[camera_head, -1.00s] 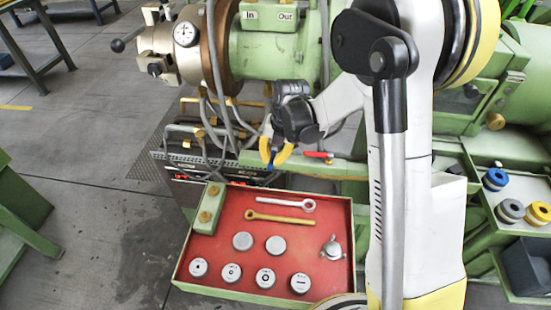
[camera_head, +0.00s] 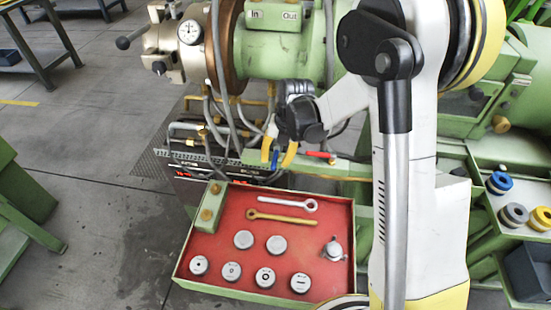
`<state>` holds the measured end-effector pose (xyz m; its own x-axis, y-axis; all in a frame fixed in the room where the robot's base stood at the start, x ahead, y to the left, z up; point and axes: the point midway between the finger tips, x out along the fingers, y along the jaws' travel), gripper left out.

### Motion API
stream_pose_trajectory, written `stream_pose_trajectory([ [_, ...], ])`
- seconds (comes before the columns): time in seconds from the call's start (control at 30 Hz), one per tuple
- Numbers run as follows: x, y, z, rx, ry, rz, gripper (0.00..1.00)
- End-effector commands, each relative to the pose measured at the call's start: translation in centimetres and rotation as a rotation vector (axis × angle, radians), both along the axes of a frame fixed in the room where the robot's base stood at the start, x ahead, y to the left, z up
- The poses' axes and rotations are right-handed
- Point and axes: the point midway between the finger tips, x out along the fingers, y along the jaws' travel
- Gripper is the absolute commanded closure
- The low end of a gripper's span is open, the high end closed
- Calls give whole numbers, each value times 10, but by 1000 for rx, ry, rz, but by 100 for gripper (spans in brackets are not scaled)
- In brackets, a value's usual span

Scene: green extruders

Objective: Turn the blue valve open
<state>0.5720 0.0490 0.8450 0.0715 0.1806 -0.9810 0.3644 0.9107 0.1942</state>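The blue valve handle (camera_head: 274,160) is a small blue lever, seen just below my gripper, near the green machine's lower pipes. My gripper (camera_head: 279,157) points down at it, with its two yellow-tipped fingers spread apart. The blue handle shows between the fingertips; whether either finger touches it cannot be told. The valve body is largely hidden by my gripper and the hoses. A red valve handle (camera_head: 320,154) lies level just to the right of my gripper.
Grey hoses (camera_head: 227,120) hang close on the left. A red-lined tray (camera_head: 228,282) with wrenches and round discs stands below. The green extruder barrel (camera_head: 285,48) is above. Rings (camera_head: 514,214) lie on a bench at the right.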

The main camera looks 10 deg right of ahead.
Motion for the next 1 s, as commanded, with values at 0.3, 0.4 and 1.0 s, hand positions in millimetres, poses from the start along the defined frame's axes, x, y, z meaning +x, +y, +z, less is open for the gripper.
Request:
stream_pose_trajectory([
  [0.3,-1,-4,20,1,-1,-1,63],
  [0.4,-3,-8,42,1,-1,-1,63],
  [1.0,-9,-22,119,0,0,0,63],
])
